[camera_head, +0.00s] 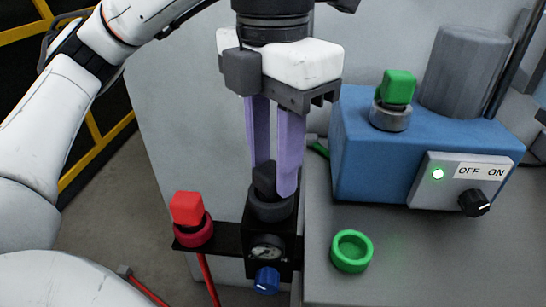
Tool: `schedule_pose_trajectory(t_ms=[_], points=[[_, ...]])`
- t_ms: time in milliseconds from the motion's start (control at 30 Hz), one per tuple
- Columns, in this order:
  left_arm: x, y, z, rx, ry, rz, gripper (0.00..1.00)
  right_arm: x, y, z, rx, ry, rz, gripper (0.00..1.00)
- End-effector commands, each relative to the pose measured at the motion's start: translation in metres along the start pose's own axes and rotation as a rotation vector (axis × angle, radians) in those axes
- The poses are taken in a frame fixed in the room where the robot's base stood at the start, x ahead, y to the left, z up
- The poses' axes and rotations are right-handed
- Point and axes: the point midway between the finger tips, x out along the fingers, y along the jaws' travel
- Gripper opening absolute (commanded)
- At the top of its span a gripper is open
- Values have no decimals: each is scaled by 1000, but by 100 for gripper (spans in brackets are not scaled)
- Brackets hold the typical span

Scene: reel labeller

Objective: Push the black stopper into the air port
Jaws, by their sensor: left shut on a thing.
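My left gripper (272,185) points straight down with its two purple fingers shut on the black stopper (264,177). The fingers partly hide the stopper and the port, so I cannot tell how deep the stopper sits. My right gripper is not in view.
A red stopper (187,208) sits in a red ring on a black bracket to the left. A green stopper (397,86) sits on the blue box (376,150), which has an OFF/ON knob (474,203) and a lit green lamp. An empty green ring (351,251) lies on the grey surface (440,260).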

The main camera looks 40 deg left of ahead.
Motion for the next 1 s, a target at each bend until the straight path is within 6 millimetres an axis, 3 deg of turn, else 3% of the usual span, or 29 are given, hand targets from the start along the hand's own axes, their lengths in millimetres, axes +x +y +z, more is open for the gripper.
schedule_pose_trajectory(t_ms=[267,300,400,767,833,1000], points=[[4,0,-1,1,7,1,5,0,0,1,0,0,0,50],[4,0,-1,2,7,1,37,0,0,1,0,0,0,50],[3,0,-1,1,6,1,52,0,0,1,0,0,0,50],[2,0,0,1,4,1,52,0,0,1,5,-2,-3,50],[2,0,0,1,3,1,52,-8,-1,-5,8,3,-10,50],[-37,0,0,0,-2,2,52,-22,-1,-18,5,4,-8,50]])
